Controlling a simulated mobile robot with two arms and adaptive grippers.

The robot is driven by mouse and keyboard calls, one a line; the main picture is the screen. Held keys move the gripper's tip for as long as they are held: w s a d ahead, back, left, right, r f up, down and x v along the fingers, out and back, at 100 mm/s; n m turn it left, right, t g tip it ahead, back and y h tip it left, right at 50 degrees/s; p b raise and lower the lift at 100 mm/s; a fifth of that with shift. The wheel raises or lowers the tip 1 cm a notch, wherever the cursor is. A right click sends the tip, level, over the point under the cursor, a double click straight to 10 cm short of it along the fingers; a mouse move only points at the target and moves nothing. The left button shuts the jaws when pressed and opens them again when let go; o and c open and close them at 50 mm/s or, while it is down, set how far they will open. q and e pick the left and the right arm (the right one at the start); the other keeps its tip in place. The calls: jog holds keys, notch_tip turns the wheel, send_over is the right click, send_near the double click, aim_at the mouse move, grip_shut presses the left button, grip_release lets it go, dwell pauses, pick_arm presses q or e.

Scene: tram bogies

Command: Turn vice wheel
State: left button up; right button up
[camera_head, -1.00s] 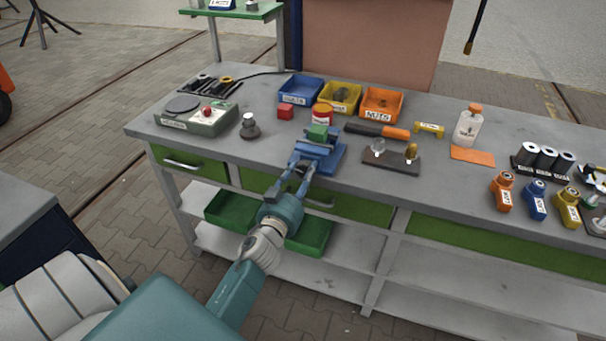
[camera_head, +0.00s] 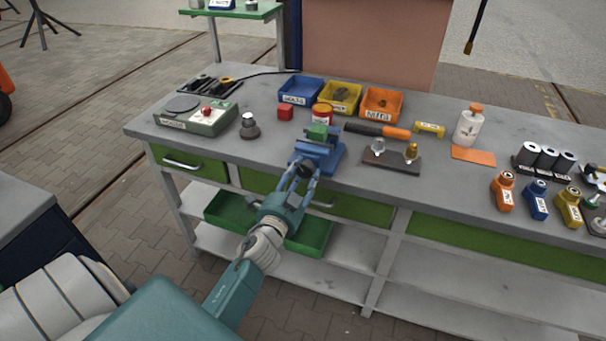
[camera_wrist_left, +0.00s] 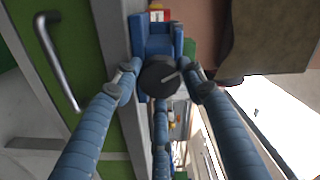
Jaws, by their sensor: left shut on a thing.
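The blue vice (camera_head: 322,155) stands at the front edge of the workbench, with a green block (camera_head: 318,132) at its jaws. Its dark round wheel (camera_head: 306,170) faces the front of the bench. My left gripper (camera_head: 303,178) reaches up to the wheel from below left. In the left wrist view its blue fingers (camera_wrist_left: 163,84) are around the wheel and shut on it. My right gripper is not in view.
Blue, yellow and orange bins (camera_head: 381,103) are behind. A drawer handle (camera_wrist_left: 55,60) lies close to the left gripper.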

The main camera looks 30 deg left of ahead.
pick_arm(q)
jog(key=shift+f+m, duration=0.15)
jog(key=shift+m, duration=0.35)
jog(key=shift+a, duration=0.1)
jog(key=o, duration=1.2)
jog(key=shift+c, duration=0.2)
jog(key=shift+s+d, duration=0.2)
jog(key=shift+s, duration=0.35)
jog(key=v, duration=1.1)
jog(key=shift+a, duration=0.15)
